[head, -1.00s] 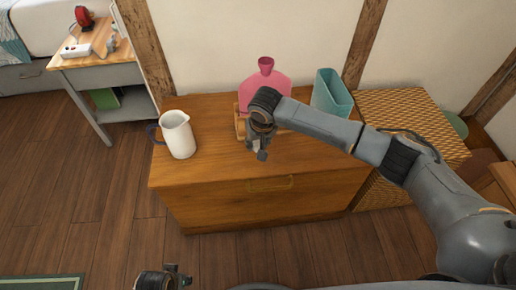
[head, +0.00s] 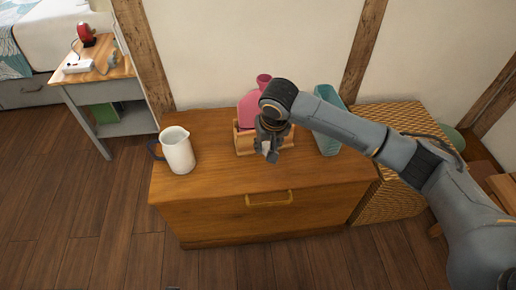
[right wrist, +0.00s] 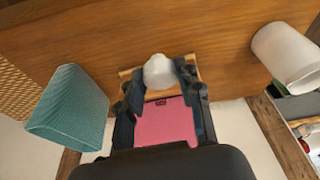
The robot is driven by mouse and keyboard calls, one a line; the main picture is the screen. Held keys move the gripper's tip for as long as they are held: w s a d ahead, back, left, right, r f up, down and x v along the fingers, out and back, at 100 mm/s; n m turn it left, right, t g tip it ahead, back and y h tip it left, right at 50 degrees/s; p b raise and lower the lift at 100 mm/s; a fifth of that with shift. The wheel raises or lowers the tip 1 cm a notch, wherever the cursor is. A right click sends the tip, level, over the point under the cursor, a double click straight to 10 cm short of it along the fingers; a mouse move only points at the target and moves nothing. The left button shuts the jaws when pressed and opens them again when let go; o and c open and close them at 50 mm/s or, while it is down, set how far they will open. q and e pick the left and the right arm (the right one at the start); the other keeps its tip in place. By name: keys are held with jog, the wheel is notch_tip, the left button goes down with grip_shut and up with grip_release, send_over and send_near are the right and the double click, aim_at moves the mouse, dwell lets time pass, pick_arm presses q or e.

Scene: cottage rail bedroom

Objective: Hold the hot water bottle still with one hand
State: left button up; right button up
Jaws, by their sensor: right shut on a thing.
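The pink hot water bottle (head: 248,110) stands in a wooden holder (head: 244,141) on the dresser, its neck pointing up. My right arm hides part of it. My right gripper (head: 267,152) is in front of the bottle and points down. In the right wrist view the right gripper (right wrist: 160,75) is shut on a small white rounded thing (right wrist: 159,71). The bottle's pink body (right wrist: 166,125) shows behind the fingers there, and I cannot tell whether they touch it. My left gripper is not in view.
A white pitcher (head: 178,152) with a dark handle stands left on the wooden dresser (head: 215,190). A teal container (head: 326,135) stands right of the bottle, close to my right arm. A woven chest (head: 395,200) is further right. The dresser's front top is clear.

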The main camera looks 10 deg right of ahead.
jog(key=s+d+r+m, duration=0.1)
jog(key=s+d+r, duration=0.7)
jog(key=s+r, duration=0.2)
jog(key=shift+s+d+r, duration=0.25)
jog(key=shift+s+r, duration=0.05)
jog(key=shift+r, duration=0.1)
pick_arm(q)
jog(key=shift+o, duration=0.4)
